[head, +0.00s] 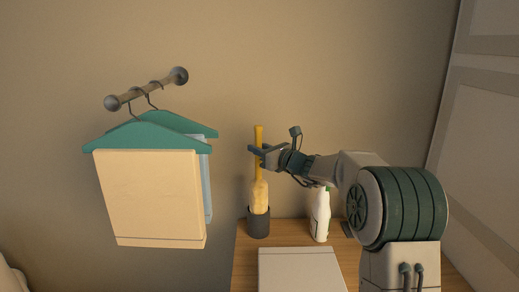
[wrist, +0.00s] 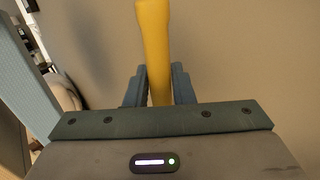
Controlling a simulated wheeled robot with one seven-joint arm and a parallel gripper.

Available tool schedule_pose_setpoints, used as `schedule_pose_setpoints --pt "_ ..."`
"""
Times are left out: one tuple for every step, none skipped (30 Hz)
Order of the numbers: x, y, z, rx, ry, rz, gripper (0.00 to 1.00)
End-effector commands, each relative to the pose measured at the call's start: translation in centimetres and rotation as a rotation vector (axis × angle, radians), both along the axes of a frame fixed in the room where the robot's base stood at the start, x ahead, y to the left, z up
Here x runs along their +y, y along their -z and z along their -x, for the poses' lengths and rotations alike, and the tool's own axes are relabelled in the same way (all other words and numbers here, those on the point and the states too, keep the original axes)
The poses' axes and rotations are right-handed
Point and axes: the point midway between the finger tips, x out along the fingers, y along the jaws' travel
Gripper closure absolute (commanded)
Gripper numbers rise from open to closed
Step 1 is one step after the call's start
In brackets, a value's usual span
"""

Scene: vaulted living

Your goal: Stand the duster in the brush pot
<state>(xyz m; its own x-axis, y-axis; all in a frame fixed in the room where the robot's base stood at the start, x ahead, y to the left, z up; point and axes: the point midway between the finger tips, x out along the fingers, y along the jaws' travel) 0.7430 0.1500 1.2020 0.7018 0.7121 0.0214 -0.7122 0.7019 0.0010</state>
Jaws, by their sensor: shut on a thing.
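The duster stands upright, with a yellow handle (head: 259,135) on top and a cream, fluffy head (head: 259,193) below. The lower end of its head is inside the dark grey brush pot (head: 258,224), hidden by the pot's wall. I cannot tell whether it touches the bottom. My gripper (head: 256,153) comes from the right and is shut on the yellow handle. In the wrist view the handle (wrist: 154,45) runs up between the two blue-grey fingers (wrist: 158,85).
The pot stands on a wooden table (head: 243,263). A white spray bottle (head: 320,216) stands right of it, below my arm. A pale flat box (head: 300,270) lies in front. Teal hangers (head: 150,132) with cloths hang from a wall rail (head: 148,89) at left.

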Motion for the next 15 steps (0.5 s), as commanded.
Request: schedule_pose_setpoints --pt "0.01 -0.05 0.00 -0.001 0.000 -0.001 1.00" --pt "0.01 -0.05 0.00 -0.001 0.000 -0.001 0.73" --pt "0.01 -0.05 0.00 -0.001 0.000 -0.001 0.62" --pt "0.01 -0.05 0.00 -0.001 0.000 -0.001 0.53" --pt "0.01 -0.05 0.00 -0.001 0.000 -0.001 0.53" --pt "0.02 -0.05 0.01 -0.001 0.000 -0.001 0.53" --pt "0.02 -0.04 0.01 -0.001 0.000 -0.001 0.53" --pt "0.02 -0.04 0.01 0.000 0.000 0.000 0.53" --pt "0.02 -0.04 0.01 0.000 0.000 0.000 0.53" --pt "0.02 -0.04 0.01 0.000 0.000 0.000 0.53" --pt "0.01 0.00 0.00 0.000 0.000 0.000 0.53" --pt "-0.01 0.00 0.02 0.000 0.000 0.000 0.53" --pt "-0.06 0.01 0.06 0.000 0.000 0.000 0.53" --pt "-0.16 0.03 0.15 0.000 0.000 0.000 0.53" --pt "-0.38 0.07 0.31 0.000 0.001 0.000 0.53"
